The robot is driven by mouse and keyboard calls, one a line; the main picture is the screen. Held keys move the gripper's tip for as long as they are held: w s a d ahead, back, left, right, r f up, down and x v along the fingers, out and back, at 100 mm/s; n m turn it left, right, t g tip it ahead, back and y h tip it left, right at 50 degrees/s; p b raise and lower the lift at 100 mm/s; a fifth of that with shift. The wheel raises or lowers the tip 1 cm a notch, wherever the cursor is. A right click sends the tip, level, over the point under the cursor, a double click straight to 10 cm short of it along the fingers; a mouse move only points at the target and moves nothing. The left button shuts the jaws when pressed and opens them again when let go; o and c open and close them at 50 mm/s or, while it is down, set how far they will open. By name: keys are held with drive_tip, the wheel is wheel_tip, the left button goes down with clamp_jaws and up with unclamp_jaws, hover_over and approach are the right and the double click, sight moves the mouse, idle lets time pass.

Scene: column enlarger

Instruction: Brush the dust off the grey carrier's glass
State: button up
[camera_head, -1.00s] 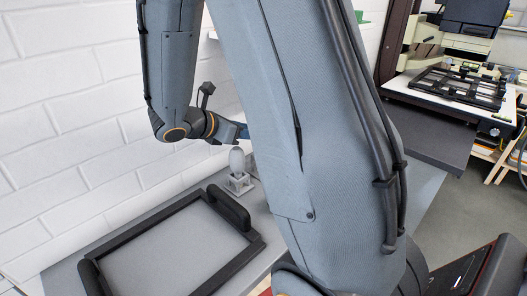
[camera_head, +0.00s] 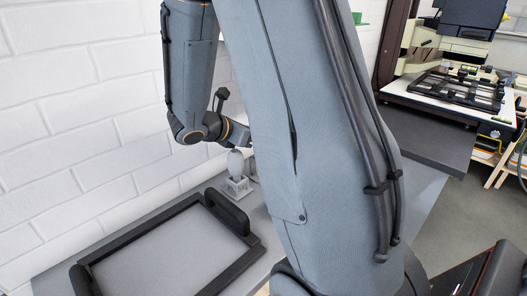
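A dark-framed tray with a grey inner surface (camera_head: 165,258) lies on the bench at the lower left; I cannot tell whether it is the grey carrier. A small grey bulb-shaped thing (camera_head: 235,162) stands upright in a pale square holder (camera_head: 237,187) behind the tray; I cannot tell whether it belongs to the brush. My wrist is just above and behind the bulb. My gripper's fingers are hidden behind my large arm link, so neither their state nor anything held shows. No dust can be made out.
A white brick wall (camera_head: 80,120) stands close behind the bench. At the upper right an enlarger (camera_head: 468,25) stands over a white board with a black frame (camera_head: 462,90). A dark grey shelf (camera_head: 425,137) juts out before it. My arm covers the middle.

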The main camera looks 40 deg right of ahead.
idle(0.8)
clamp_jaws()
drive_tip(key=shift+r, duration=0.1)
drive_tip(key=shift+r+p, duration=0.9)
drive_tip(key=shift+p, duration=0.15)
drive_tip(key=shift+r+p, duration=2.05)
drive_tip(key=shift+r, duration=0.6)
